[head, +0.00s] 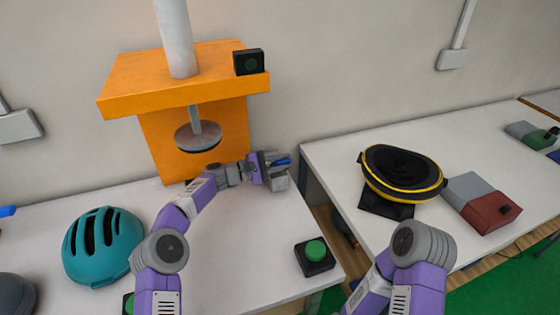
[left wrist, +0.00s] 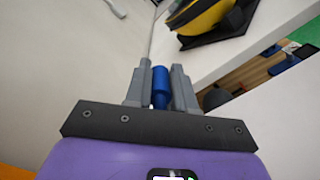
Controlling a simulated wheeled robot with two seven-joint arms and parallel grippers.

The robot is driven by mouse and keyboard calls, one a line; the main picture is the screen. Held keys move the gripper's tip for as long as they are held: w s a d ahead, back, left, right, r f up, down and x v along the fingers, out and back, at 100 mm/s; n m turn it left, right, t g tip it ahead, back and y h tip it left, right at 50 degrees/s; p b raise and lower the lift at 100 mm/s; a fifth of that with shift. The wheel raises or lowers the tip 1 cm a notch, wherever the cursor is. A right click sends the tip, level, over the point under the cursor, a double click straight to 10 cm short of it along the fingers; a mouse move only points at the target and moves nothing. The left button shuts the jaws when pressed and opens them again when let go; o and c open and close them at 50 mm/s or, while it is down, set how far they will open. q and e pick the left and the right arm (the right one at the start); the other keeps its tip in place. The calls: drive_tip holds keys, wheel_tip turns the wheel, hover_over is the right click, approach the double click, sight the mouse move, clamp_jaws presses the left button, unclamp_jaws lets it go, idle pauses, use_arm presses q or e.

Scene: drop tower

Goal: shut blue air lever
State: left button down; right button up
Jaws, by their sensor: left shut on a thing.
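The blue air lever (head: 283,161) shows as a small blue handle at the back right of the left table. In the left wrist view the blue lever (left wrist: 160,88) is a rounded blue grip between the two grey fingers. My left gripper (head: 278,166) is shut on it, with a finger on each side, and hides its mount. The left gripper also shows in the left wrist view (left wrist: 161,72). I cannot tell the lever's angle from these views. My right arm comes in at the lower right of the head view, but its gripper is not in view.
An orange drop tower (head: 190,130) with a round grey striker (head: 198,137) stands behind my left arm. A teal helmet (head: 103,246) and a green button (head: 315,252) are on the left table. A black and yellow ring-shaped thing (head: 402,172) sits on the right table, past a gap.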

use_arm(q)
drive_tip(key=shift+a+f, duration=0.2)
drive_tip(key=shift+f, duration=0.2)
drive_tip(key=c, duration=1)
unclamp_jaws()
drive_tip(key=shift+w, duration=0.15)
drive_tip(key=shift+o, duration=0.2)
drive_tip(key=shift+r, duration=0.15)
drive_tip(key=p+v, duration=0.1)
drive_tip(key=v, duration=0.6)
drive_tip(key=shift+s+a, duration=0.2)
drive_tip(key=shift+s, duration=0.05)
